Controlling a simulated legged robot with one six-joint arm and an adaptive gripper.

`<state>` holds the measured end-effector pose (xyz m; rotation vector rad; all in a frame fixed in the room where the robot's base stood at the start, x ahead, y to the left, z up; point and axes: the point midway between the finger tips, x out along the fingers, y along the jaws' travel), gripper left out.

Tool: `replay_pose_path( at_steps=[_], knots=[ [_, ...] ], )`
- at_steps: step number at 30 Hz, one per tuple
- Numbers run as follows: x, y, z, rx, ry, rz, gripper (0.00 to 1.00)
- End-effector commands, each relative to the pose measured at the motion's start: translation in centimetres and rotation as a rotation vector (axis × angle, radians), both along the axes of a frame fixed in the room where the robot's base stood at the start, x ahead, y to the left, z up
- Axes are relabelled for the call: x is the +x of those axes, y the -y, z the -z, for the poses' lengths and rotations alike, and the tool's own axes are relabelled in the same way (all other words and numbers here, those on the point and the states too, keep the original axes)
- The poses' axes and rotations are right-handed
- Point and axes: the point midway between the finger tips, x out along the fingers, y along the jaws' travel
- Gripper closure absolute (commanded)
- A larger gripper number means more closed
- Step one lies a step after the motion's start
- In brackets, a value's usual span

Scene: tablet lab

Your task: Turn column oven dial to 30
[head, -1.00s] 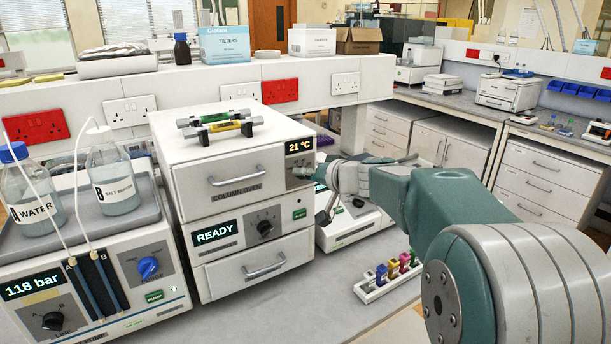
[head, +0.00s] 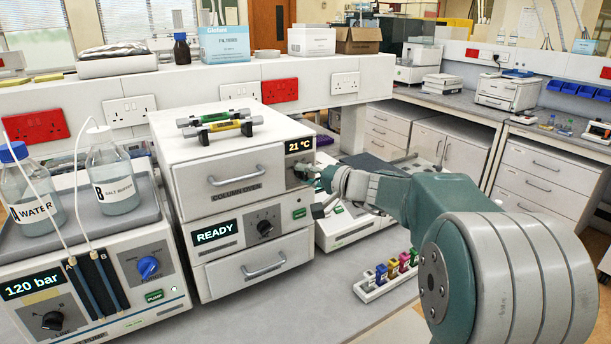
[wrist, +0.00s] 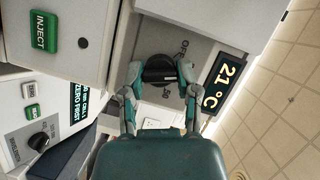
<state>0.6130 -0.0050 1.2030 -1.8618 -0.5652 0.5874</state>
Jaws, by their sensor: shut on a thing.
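The column oven (head: 230,180) is the top white unit of the stack in the head view, with its display (head: 299,145) reading 21 °C. In the head view my gripper (head: 312,178) is at the right end of the oven front and hides most of the dial.
Below the oven are a READY unit (head: 240,233) with its own knob and a drawer (head: 262,270). The pump (head: 95,285) with two bottles stands left. A rack of coloured vials (head: 388,277) sits below my arm. Two columns (head: 218,124) lie on top of the oven.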

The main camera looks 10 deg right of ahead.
Motion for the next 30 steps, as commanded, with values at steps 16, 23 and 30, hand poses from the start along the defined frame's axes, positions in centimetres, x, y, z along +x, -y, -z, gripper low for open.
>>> replay_pose_path(
  at_steps=[16,23,30],
  knots=[
    [0.04,0.14,0.32,0.008,-0.009,0.004,0.25],
    [0.01,0.07,0.18,0.008,-0.006,0.002,0.25],
    [-0.69,0.71,-0.11,0.007,-0.003,0.004,0.25]
  ],
)
